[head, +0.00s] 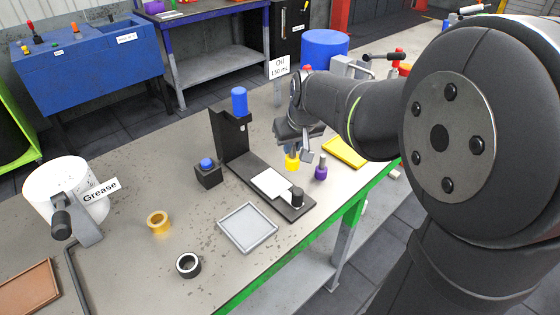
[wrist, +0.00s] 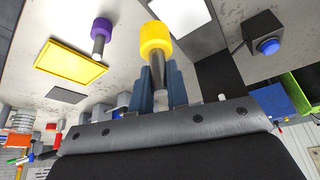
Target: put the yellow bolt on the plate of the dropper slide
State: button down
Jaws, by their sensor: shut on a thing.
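The yellow bolt (head: 292,163) hangs head down from my gripper (head: 290,150). In the wrist view its grey shank runs between the blue fingers (wrist: 160,85), which are shut on it, and its yellow head (wrist: 156,38) points away from them. The dropper slide is a black stand (head: 228,136) with a blue top and a long base. Its white plate (head: 270,184) looks empty and lies left of and nearer than the bolt in the head view; the plate also shows in the wrist view (wrist: 182,14). The bolt is apart from the plate.
A purple bolt (head: 320,173) stands close right of my gripper, before a yellow tray (head: 345,153). A black knob (head: 297,196) rises at the slide's near end. A blue-button box (head: 207,175), a grey tray (head: 248,244) and two rings are on the left.

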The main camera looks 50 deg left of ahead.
jog(key=shift+s+a+f, duration=0.5)
jog(key=shift+a+f, duration=0.35)
jog(key=shift+f, duration=0.4)
jog(key=shift+s+a+f, duration=0.55)
jog(key=shift+a+f, duration=0.3)
jog(key=shift+f, duration=0.4)
jog(key=shift+s+a+f, duration=0.5)
jog(key=shift+a+f, duration=0.35)
jog(key=shift+f, duration=0.4)
jog(key=shift+f, duration=0.15)
jog(key=c, duration=1.4)
grip_release()
jog(key=v, duration=1.2)
jog(key=shift+d, duration=0.1)
